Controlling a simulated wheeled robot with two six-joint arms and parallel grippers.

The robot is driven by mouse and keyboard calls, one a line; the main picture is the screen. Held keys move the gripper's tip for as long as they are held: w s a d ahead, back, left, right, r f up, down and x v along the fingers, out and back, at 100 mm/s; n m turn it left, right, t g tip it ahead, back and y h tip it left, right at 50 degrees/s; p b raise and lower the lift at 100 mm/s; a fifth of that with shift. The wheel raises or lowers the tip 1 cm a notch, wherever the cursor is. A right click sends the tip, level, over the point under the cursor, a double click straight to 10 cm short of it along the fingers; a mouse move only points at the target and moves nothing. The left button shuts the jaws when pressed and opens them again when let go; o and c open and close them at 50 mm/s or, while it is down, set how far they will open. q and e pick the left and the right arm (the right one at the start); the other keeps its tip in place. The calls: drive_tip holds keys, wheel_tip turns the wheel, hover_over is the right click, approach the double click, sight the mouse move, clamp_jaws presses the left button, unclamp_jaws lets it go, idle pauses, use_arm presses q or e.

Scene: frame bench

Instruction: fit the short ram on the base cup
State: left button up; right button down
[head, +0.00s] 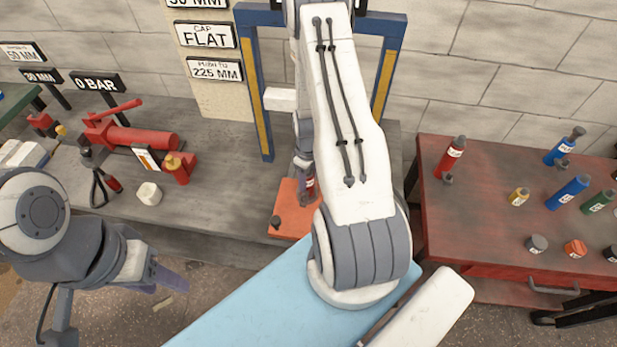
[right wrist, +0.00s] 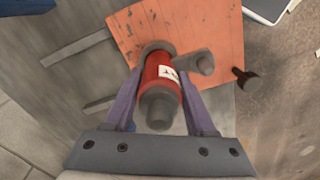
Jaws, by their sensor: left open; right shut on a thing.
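A red ram with a white label (right wrist: 160,72), apparently the short ram, is between the purple fingers of my right gripper (right wrist: 158,82), which is shut on it. In the head view my right gripper (head: 304,168) is low over the orange plate (head: 291,226), with a sliver of the ram (head: 310,187) showing. A round grey piece (right wrist: 157,47) is at the ram's far end; I cannot tell if it is the base cup, or whether it is seated. A grey stub (right wrist: 204,63) lies beside it. My left gripper (head: 165,281) is open and empty at lower left.
A blue press frame (head: 253,95) stands around my right arm. A dark knobbed piece (head: 276,222) is at the orange plate's left edge. A red hand pump (head: 130,138) and white cap (head: 149,193) are left. A red cart (head: 490,215) holds several rams and caps.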

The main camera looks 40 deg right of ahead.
drive_tip(key=shift+f+b, duration=0.45)
drive_tip(key=shift+f, duration=0.2)
drive_tip(key=shift+c, duration=0.7)
unclamp_jaws()
wheel_tip(320, 180, up, 10)
drive_tip(key=shift+r+b, duration=0.25)
drive_tip(key=shift+b, duration=0.6)
